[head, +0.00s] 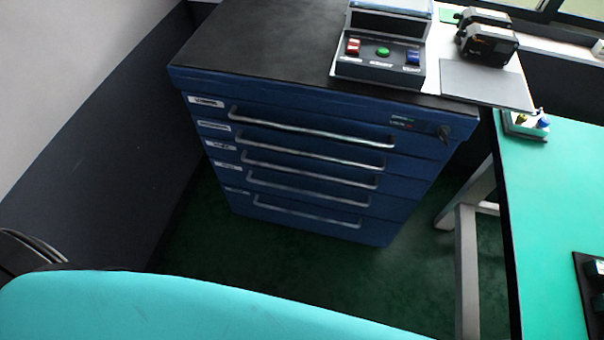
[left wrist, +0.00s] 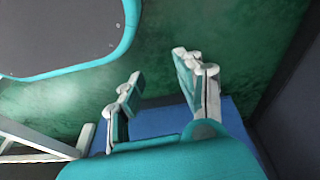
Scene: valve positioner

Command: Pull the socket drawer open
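A blue drawer cabinet (head: 300,110) stands in the middle of the head view. It has several drawers with long silver bar handles, among them the top handle (head: 310,129) and the bottom handle (head: 305,214). The drawer fronts look flush and shut. Small white labels (head: 206,103) sit at their left ends; they are too small to read, so I cannot tell which is the socket drawer. My left gripper (left wrist: 157,72) is open and empty in the left wrist view, above green floor, with a blue surface (left wrist: 155,123) behind it. My right gripper is not in view.
A control box (head: 382,60) with buttons and a black device (head: 487,38) stand on the cabinet's top. A green-topped table (head: 560,210) is to the right. A dark wall (head: 120,130) runs along the left. Green floor (head: 300,265) is clear in front of the cabinet.

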